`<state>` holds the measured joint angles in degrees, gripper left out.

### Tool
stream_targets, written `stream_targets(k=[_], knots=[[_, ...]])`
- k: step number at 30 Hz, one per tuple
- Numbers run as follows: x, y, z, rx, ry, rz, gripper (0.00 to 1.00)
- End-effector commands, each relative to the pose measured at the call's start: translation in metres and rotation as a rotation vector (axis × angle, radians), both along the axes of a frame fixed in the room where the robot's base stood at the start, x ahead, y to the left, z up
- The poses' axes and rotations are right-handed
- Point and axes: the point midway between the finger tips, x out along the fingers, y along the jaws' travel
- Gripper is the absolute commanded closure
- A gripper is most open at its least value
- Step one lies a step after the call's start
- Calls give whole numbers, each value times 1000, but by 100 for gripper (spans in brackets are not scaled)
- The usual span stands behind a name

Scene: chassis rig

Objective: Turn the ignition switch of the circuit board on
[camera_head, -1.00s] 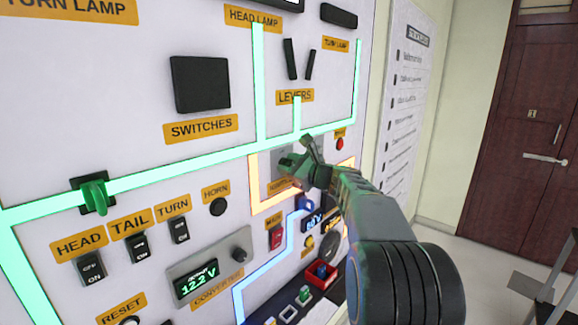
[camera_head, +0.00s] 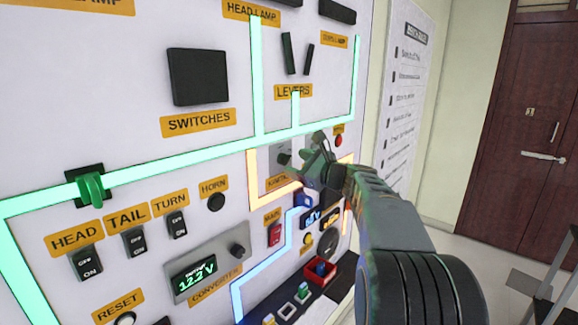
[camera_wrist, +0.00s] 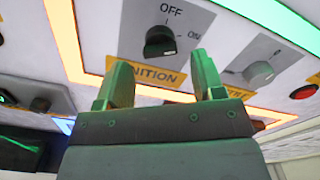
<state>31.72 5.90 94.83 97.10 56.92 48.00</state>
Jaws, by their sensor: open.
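The ignition switch (camera_wrist: 160,41) is a black knob on a grey plate, with OFF and ON marks above it and an orange IGNITION label (camera_wrist: 150,74) below. In the wrist view its white pointer line is visible, but I cannot tell its exact setting. In the head view the ignition switch (camera_head: 285,158) shows just left of my gripper. My gripper (camera_wrist: 160,75) is open and empty, its two fingers below the knob in the wrist view and apart from it. My gripper (camera_head: 318,160) also shows in the head view, in front of the circuit board (camera_head: 215,30).
A second grey knob (camera_wrist: 259,73) and a red button (camera_wrist: 303,91) are right of the ignition plate. Toggle switches (camera_head: 88,264), a converter (camera_head: 209,270) and a red box (camera_head: 320,270) are lower on the board. A brown door (camera_head: 520,120) stands at right.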

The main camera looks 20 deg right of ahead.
Motion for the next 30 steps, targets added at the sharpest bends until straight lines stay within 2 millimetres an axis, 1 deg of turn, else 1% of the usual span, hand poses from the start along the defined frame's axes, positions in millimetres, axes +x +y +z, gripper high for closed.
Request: stream_targets(k=[1,6,12,15,21,30], knots=[[-11,-6,-3,-2,-1,-5,38],[-42,-20,-3,-1,0,-4,38],[-71,-33,-2,-1,0,-4,38],[-80,-37,-2,1,1,-1,38],[-89,-40,-1,1,1,1,38],[-89,-40,-1,2,1,1,38]])
